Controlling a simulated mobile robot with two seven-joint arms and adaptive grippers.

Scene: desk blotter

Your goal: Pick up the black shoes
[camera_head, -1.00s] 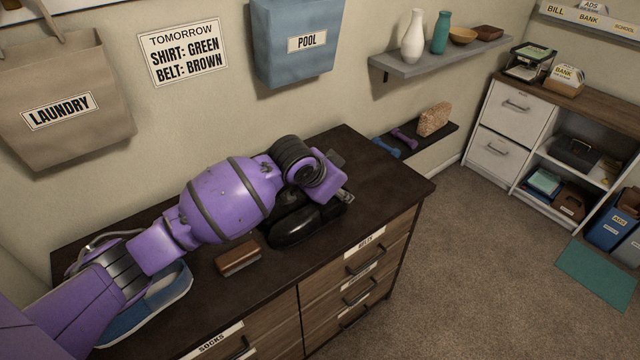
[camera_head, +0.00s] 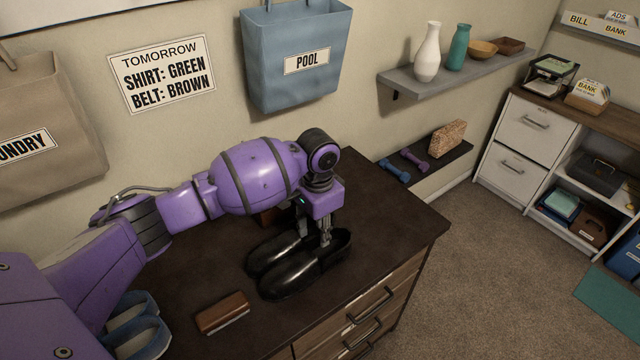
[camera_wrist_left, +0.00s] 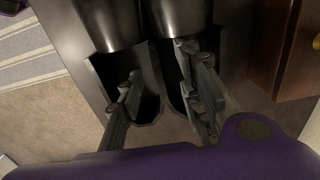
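The pair of black shoes (camera_head: 290,280) stands side by side on the dark dresser top (camera_head: 385,225). My left gripper (camera_head: 326,238) points down at the shoes' open ends, its fingers reaching down to them. In the left wrist view the two fingers (camera_wrist_left: 160,68) are spread apart, with the inner walls of the black shoes (camera_wrist_left: 168,60) between them. The left finger overlaps one shoe's opening; I cannot tell whether either finger touches. My right gripper is not in view.
A brown brush (camera_head: 222,312) lies left of the shoes, and blue shoes (camera_head: 135,330) sit under my left arm. The dresser top to the right is clear.

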